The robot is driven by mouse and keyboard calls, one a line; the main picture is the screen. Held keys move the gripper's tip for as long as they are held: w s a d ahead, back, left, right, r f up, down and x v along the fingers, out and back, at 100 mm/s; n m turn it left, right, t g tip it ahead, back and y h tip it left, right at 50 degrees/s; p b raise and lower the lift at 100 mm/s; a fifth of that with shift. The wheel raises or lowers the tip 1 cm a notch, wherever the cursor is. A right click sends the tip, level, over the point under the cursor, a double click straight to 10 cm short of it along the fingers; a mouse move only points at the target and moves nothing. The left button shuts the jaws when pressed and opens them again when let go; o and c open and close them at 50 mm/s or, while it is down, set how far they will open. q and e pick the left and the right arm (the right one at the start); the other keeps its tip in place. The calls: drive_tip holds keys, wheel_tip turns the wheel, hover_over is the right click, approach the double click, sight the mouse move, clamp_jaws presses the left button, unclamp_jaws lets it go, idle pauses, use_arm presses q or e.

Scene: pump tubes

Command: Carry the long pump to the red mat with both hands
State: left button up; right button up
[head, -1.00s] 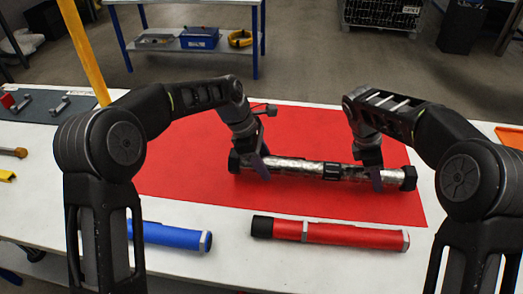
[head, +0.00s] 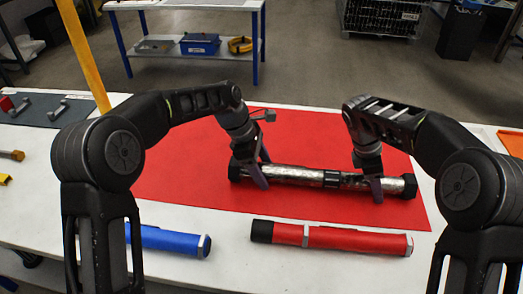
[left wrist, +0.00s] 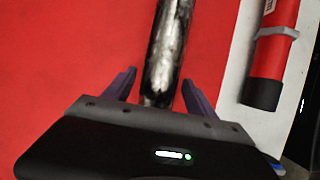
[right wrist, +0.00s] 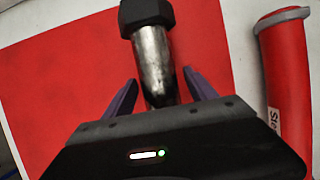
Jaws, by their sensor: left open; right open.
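The long pump (head: 298,174) is a silvery metal tube with black end caps and a dark middle band. It lies across the red mat (head: 195,165), toward its front edge. My left gripper (head: 262,170) is at the pump's left part, its fingers apart on either side of the tube, as the left wrist view (left wrist: 157,92) shows. My right gripper (head: 373,184) is at the right part near the end cap, its fingers also apart around the tube in the right wrist view (right wrist: 160,92). Gaps show between fingers and tube in both wrist views.
A red tube (head: 330,238) lies on the white table in front of the mat. A blue tube (head: 175,240) lies to its left, partly hidden by my arm. A dark mat (head: 45,112) with metal parts is at the far left. A yellow post (head: 82,55) stands behind.

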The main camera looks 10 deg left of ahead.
use_arm(q)
drive_tip(key=v, duration=1.1)
use_arm(e)
drive_tip(key=shift+v, duration=3.8)
drive_tip(key=shift+f, duration=0.1)
